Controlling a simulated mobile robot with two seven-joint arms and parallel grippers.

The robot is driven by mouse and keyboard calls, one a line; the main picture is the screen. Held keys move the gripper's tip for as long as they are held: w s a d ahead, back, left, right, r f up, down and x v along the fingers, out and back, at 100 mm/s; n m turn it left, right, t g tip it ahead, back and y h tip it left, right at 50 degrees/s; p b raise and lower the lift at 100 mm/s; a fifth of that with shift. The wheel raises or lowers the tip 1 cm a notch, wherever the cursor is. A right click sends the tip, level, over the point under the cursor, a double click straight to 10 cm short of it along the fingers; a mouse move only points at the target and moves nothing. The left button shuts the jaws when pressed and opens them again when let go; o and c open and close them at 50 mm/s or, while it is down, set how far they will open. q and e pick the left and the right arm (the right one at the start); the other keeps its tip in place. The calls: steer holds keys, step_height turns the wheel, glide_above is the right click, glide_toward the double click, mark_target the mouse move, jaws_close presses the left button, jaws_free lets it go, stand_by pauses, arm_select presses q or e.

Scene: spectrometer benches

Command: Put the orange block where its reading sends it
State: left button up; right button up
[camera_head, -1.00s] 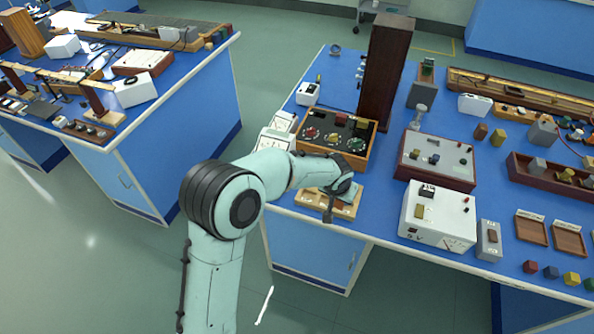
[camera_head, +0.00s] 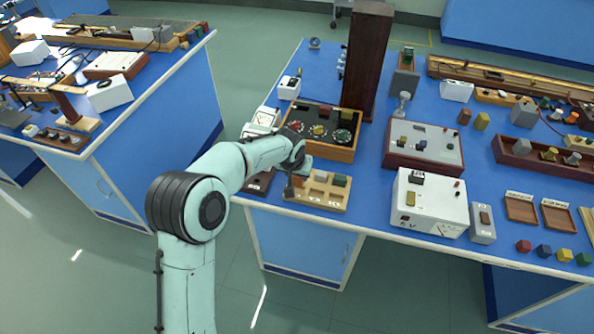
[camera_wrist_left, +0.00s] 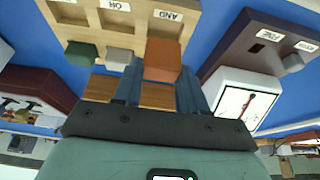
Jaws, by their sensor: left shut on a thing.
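My left gripper (camera_head: 290,187) is at the left end of a light wooden tray (camera_head: 318,199) near the bench's front edge. In the left wrist view the gripper (camera_wrist_left: 158,92) is shut on the orange block (camera_wrist_left: 163,60), which sits between the two fingertips. The wooden tray (camera_wrist_left: 140,22) lies close beyond the block, with compartments and white labels, one reading AND and one OR. I cannot tell whether the block touches the tray. A dark tray (camera_wrist_left: 238,45) with small labels lies beside it, partly hidden by my arm in the head view. My right gripper is not in view.
A green block (camera_wrist_left: 80,55) and a grey block (camera_wrist_left: 118,58) are at the wooden tray. A dial box (camera_head: 335,155) stands behind it. A white meter (camera_wrist_left: 240,95) is close to the gripper. A white power unit (camera_head: 430,203) stands to the right, past some bare blue bench.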

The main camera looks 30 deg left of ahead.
arm_select(q)
steer(key=shift+f+b, duration=1.15)
steer(key=shift+f, duration=0.85)
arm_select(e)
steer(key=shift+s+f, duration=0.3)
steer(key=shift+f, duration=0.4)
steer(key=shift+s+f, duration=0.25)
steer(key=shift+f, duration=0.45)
arm_select(q)
steer(key=o, duration=1.2)
steer(key=v, duration=1.3)
steer(key=shift+s+r, duration=0.15)
steer(key=shift+s, duration=0.05)
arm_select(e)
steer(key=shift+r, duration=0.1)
